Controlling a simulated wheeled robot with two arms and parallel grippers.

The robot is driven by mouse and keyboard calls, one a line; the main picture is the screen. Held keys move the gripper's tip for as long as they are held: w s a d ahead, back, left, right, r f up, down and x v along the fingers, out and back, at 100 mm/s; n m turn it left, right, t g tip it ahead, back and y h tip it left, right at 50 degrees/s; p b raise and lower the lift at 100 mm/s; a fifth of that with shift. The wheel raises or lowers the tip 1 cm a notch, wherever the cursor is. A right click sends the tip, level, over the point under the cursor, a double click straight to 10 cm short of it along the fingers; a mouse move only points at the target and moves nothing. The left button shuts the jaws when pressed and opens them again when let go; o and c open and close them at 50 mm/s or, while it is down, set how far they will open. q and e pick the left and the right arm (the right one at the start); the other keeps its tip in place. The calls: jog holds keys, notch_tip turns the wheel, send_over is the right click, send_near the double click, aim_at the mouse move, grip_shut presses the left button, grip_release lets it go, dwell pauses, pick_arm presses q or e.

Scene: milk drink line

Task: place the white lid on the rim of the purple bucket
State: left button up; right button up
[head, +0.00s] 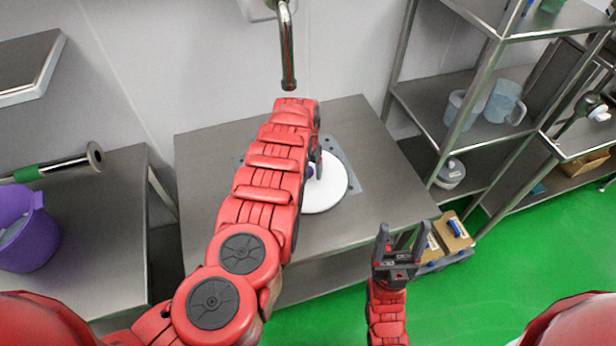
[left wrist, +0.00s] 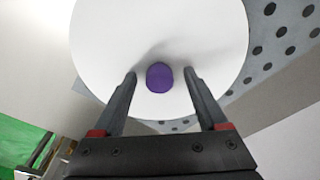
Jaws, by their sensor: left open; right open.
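The white lid (head: 331,190) lies on the middle steel table, over a perforated plate, partly hidden by my left arm in the head view. In the left wrist view the lid (left wrist: 160,35) is a white disc with a purple knob (left wrist: 159,77). My left gripper (left wrist: 161,76) is open, with one finger on each side of the knob and a gap to both. The purple bucket (head: 28,235) stands upright on the left table, its left part cut off by the picture edge. My right gripper (head: 402,236) is open and empty, in front of the middle table's right corner.
The middle table (head: 225,150) has bare steel around the lid. A metal tool with a green handle (head: 60,165) lies behind the bucket on the left table (head: 110,240). A tap (head: 287,50) hangs above the middle table. Shelves with jugs (head: 503,101) stand at right.

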pick_arm(q)
jog(key=shift+f, duration=0.2)
jog(key=shift+c, duration=0.3)
grip_shut()
